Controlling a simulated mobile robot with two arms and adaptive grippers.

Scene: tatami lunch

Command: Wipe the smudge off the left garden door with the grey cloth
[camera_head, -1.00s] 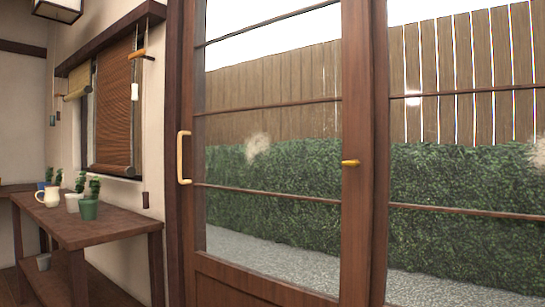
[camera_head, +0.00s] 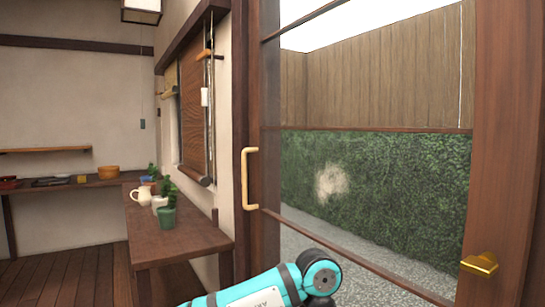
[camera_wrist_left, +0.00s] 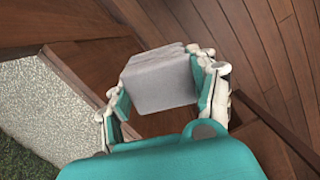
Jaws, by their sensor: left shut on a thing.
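The left garden door (camera_head: 492,150) has a dark wood frame and clear glass. A pale, cloudy smudge (camera_head: 331,181) sits on its glass, in front of the green hedge. In the left wrist view my left gripper (camera_wrist_left: 165,98) is shut on the folded grey cloth (camera_wrist_left: 160,80), which is held between its fingers above the wooden floor. In the head view only part of my left arm shows at the bottom; its gripper and the cloth are out of that view. My right gripper is not in view.
A wooden handle (camera_head: 249,178) and a brass knob (camera_head: 480,263) stick out from the door. A side table (camera_head: 175,237) with a jug (camera_head: 141,194) and potted plants (camera_head: 168,217) stands left of the door. A shelf desk (camera_head: 60,187) runs along the back wall.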

